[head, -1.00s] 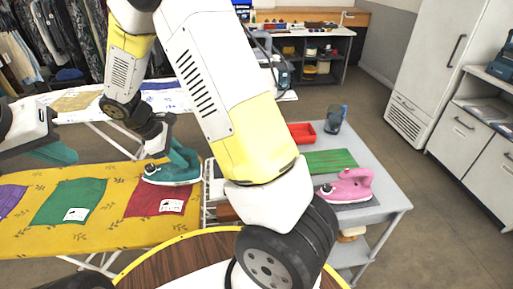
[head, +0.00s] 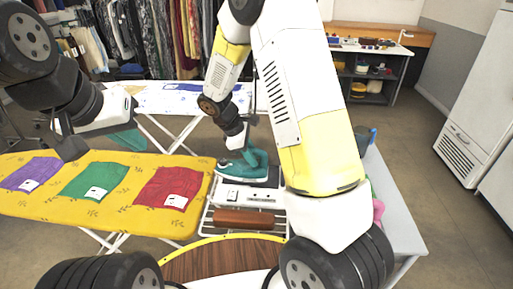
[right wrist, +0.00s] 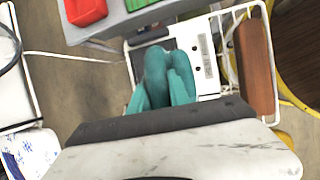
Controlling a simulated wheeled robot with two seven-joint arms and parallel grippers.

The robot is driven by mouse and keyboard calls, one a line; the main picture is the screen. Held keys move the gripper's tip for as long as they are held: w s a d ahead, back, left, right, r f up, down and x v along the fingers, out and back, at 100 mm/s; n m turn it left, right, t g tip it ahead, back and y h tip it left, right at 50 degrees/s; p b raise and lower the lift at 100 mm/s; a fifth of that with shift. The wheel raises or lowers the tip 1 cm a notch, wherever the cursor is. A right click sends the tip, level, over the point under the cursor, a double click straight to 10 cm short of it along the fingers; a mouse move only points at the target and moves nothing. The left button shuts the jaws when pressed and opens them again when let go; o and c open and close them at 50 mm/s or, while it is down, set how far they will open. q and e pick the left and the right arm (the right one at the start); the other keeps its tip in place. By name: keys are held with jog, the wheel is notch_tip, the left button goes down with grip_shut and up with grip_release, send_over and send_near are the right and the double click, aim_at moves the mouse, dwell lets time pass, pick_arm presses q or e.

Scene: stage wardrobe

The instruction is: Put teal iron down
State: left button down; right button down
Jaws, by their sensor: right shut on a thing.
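The teal iron (head: 240,171) is at the right end of the yellow ironing board (head: 120,217), over the dark pad of a white iron rest (head: 247,196). I cannot tell whether its sole touches the pad. My right gripper (head: 238,152) is shut on the iron from above. In the right wrist view the iron's teal handle (right wrist: 165,80) is in front of the rest, and the fingertips are hidden. My left gripper (head: 97,140) hangs empty above the board's far left part, its fingers spread apart.
Purple (head: 32,173), green (head: 94,181) and red (head: 166,189) cloths lie on the yellow board. A brown roll (head: 244,219) lies on the wire rack beside the rest. A grey side table (head: 395,215) stands right, partly hidden by my arm. A second board (head: 170,98) stands behind.

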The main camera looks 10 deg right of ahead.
jog(key=shift+w+d+f, duration=0.5)
jog(key=shift+d+f, duration=0.15)
jog(key=shift+d, duration=0.15)
jog(key=shift+w+d+f, duration=0.5)
jog(key=shift+d+f, duration=0.2)
jog(key=shift+d, duration=0.1)
jog(key=shift+w+d+f, duration=0.5)
jog(key=shift+d+f, duration=0.15)
jog(key=shift+d, duration=0.15)
jog(key=shift+f, duration=0.15)
